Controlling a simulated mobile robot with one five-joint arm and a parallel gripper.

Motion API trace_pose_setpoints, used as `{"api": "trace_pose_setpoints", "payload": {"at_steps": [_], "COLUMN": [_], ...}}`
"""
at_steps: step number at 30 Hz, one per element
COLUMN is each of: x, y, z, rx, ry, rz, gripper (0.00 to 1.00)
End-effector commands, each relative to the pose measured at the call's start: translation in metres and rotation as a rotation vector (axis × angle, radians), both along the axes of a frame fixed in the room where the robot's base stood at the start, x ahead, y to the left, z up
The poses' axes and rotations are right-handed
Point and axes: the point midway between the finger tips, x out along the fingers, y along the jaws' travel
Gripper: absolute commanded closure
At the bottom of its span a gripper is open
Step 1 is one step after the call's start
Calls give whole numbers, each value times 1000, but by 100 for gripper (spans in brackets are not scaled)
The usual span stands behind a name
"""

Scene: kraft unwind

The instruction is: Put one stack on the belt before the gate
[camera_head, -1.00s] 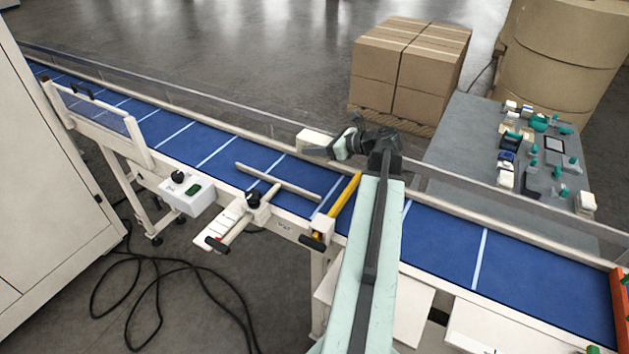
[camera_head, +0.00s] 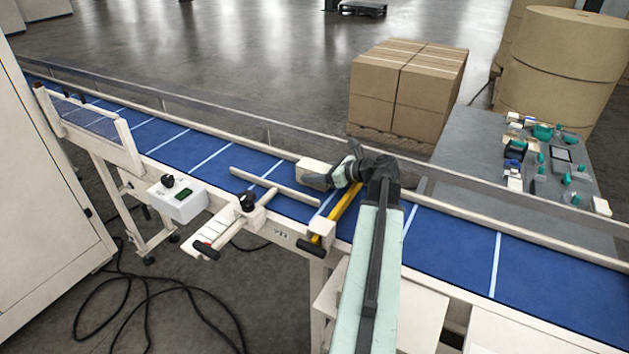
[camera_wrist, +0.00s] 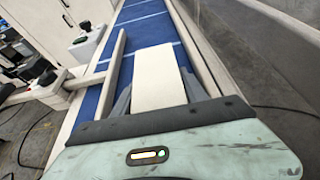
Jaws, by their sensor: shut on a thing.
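A cream-coloured stack (camera_head: 314,173) is in my gripper (camera_head: 332,177), over the blue belt (camera_head: 208,148) in the head view. The stack also shows in the wrist view (camera_wrist: 158,76), with a grey finger on each side of it. My gripper is shut on it. The yellow gate bar (camera_head: 346,206) crosses the belt just right of and nearer than the stack. The stack is on the left side of the bar. I cannot tell whether its underside touches the belt.
A pale guide rail (camera_head: 274,186) runs along the belt beside the stack. A clear guard (camera_head: 235,124) lines the far edge. A grey table (camera_head: 478,148) with small parts stands beyond the belt at right. Boxes (camera_head: 408,85) stand on a pallet behind. The belt left of the stack is clear.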

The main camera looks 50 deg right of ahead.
Motion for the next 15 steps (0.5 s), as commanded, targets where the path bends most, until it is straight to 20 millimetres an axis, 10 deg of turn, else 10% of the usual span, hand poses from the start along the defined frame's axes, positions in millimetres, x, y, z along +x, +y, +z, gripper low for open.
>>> {"api": "trace_pose_setpoints", "payload": {"at_steps": [8, 9, 11, 15], "x": [0, 0, 0, 1], "y": [0, 0, 1, 1], "z": [-2, -1, -1, 0], "rx": [1, 0, 0, 0], "ry": [-1, 0, 0, 0], "rz": [1, 1, 1, 1], "gripper": [95, 44, 28, 28]}}
